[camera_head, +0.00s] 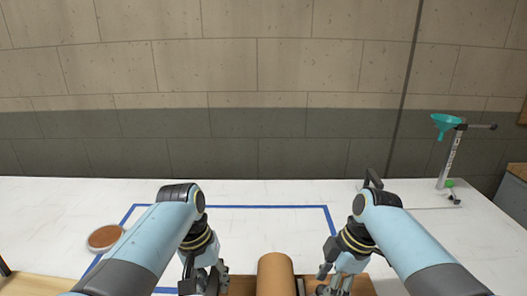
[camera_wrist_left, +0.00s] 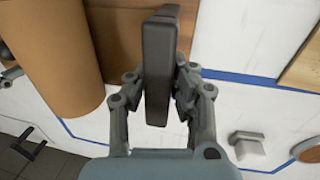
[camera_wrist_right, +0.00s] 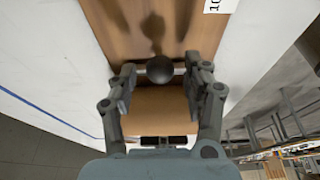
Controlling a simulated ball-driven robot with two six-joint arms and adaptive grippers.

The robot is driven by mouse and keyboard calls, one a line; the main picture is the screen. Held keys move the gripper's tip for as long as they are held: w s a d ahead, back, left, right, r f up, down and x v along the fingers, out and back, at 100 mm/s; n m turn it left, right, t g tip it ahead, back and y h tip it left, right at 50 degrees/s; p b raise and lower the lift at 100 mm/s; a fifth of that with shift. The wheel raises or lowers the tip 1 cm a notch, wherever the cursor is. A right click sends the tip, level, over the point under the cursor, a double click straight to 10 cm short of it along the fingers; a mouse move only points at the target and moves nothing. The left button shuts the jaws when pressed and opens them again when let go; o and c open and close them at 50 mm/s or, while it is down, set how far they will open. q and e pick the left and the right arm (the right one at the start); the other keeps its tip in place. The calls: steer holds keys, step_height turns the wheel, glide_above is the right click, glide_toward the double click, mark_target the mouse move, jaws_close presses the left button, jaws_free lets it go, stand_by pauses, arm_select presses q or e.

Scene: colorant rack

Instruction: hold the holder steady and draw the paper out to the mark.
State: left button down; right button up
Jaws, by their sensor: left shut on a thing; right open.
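The brown paper roll (camera_head: 274,274) stands out between my grippers at the bottom of the head view. It also shows at the left of the left wrist view (camera_wrist_left: 55,50). My left gripper (camera_head: 205,282) is shut on a dark grey upright bar (camera_wrist_left: 158,70) beside the roll, seemingly part of the holder. My right gripper (camera_head: 335,284) is open, with a black ball knob (camera_wrist_right: 160,68) between its fingers; contact is unclear. Brown paper (camera_wrist_right: 155,112) shows just below the knob. A wooden board (camera_wrist_right: 150,20) with a partly visible number label (camera_wrist_right: 216,5) lies beyond it.
Blue tape (camera_head: 235,206) outlines an area on the white table (camera_head: 400,225). A round brown-topped disc (camera_head: 105,237) sits at the left. A stand with a teal funnel (camera_head: 446,122) is at the back right. The table behind the roll is clear.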

steer(key=shift+x, duration=1.35)
jaws_close()
steer(key=shift+r, duration=0.1)
steer(key=shift+d, duration=0.2)
